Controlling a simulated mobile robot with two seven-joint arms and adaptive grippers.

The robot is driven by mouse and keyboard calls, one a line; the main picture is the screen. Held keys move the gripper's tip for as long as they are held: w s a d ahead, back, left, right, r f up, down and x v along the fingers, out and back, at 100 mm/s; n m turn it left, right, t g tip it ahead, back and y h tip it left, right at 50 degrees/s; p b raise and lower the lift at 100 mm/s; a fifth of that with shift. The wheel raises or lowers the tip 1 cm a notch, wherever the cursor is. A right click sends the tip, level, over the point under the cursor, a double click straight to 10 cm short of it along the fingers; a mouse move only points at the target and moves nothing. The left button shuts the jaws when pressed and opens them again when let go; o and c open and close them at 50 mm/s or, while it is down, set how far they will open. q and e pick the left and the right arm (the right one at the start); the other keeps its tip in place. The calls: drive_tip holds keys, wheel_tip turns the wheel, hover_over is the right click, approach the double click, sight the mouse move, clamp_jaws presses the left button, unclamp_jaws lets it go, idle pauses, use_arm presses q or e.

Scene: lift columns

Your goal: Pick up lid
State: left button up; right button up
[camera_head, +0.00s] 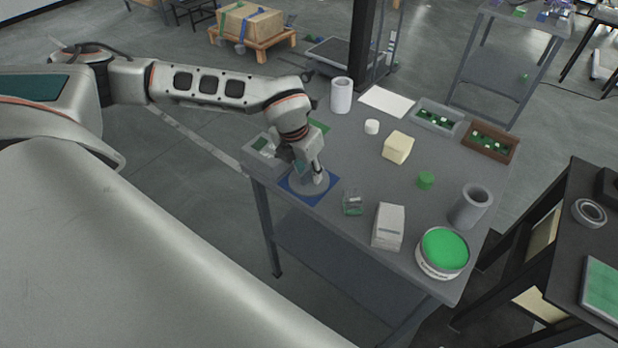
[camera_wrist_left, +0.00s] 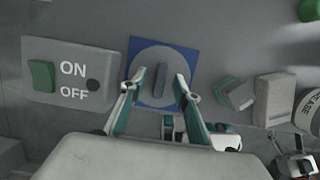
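The lid is a grey disc with an upright grey handle (camera_wrist_left: 161,78) across its middle. It lies flat on a blue square mat (camera_wrist_left: 193,54); in the head view the lid (camera_head: 300,182) is partly covered by my gripper. My left gripper (camera_wrist_left: 158,88) is open, one finger on each side of the handle, with gaps showing between fingers and handle. In the head view the left gripper (camera_head: 316,176) points down over the lid. A grey jointed part (camera_wrist_left: 295,160) at the lower right of the wrist view looks like my right gripper; its finger state is unclear.
An ON/OFF switch box (camera_wrist_left: 70,72) stands left of the mat. A green-and-clear small container (camera_head: 352,201), a white box (camera_head: 388,227) and a green-topped can (camera_head: 443,252) stand to the right. A yellow block (camera_head: 397,147) and white cylinder (camera_head: 341,95) stand farther back.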

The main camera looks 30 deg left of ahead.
use_arm(q)
clamp_jaws()
drive_tip(key=shift+r, duration=0.1)
